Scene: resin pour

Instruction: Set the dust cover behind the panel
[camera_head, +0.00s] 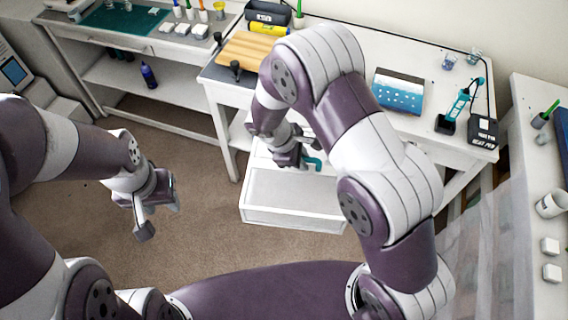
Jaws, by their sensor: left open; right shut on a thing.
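The panel (398,92), blue and white with pale dots, lies on the right-hand desk. My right gripper (306,162) is low in front of that desk, shut on a teal handle (316,164). Just below it is a white, shallow box-like piece (292,216); I cannot tell whether this is the dust cover or an open drawer, or whether the handle belongs to it. My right arm hides part of the desk and the space around the gripper. My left gripper (158,208) is open and empty above the brown floor, left of the white piece.
A wooden board (250,50) and a yellow roll (268,29) are on the desk left of the panel. A teal torch-like tool (455,105) and a dark box (484,131) stand right of it. A side table (530,215) is at far right. Desk behind the panel looks clear.

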